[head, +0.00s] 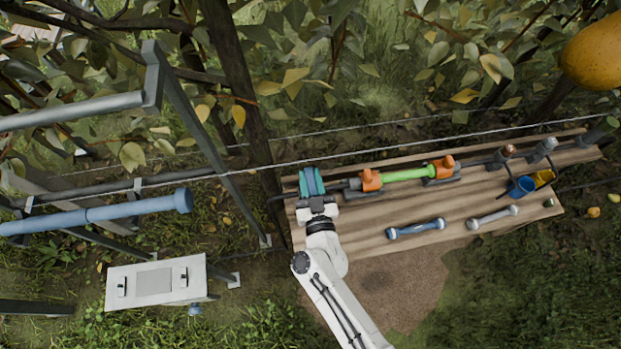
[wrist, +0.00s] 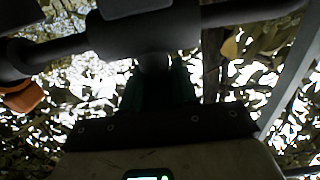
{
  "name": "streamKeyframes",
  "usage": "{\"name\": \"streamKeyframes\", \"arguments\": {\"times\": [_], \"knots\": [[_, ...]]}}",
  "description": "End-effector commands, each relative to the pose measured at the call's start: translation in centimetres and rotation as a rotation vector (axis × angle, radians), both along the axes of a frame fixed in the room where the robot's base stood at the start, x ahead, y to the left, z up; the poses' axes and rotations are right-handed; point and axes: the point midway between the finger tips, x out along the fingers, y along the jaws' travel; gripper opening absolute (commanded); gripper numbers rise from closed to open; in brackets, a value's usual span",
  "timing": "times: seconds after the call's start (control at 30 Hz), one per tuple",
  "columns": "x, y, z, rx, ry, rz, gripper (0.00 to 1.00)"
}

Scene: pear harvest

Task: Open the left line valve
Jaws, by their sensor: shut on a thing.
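The line of dark pipe and fittings runs along the back of the wooden board (head: 390,228) in the head view. My gripper (head: 312,182), with teal fingers, is at the left end of this line. In the wrist view the dark green fingers (wrist: 156,88) are shut around a short stem below a dark cylindrical fitting (wrist: 145,35), which I take for the left line valve. Most of the valve is hidden by the fingers in the head view, and whether it stands open or closed cannot be told.
Right of my gripper are two orange fittings (head: 371,180) (head: 445,164) with a green section (head: 405,174) between. A grey frame (head: 190,125) stands left.

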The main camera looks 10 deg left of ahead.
Motion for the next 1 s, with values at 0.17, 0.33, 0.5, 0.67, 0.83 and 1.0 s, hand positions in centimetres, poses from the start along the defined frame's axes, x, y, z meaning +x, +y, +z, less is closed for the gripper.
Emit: {"name": "streamKeyframes", "arguments": {"times": [0.17,0.33,0.5,0.67,0.83,1.0], "knots": [[-0.02,0.00,-0.01,0.000,0.000,0.000,0.00],[-0.01,0.00,-0.06,0.000,-0.001,0.006,0.00],[0.01,0.02,-0.15,0.002,-0.005,0.031,0.00],[0.03,0.06,-0.20,0.004,-0.007,0.071,0.00],[0.06,0.22,-0.23,0.007,-0.009,0.121,0.00],[0.08,0.38,-0.32,0.009,-0.010,0.170,0.00]]}}
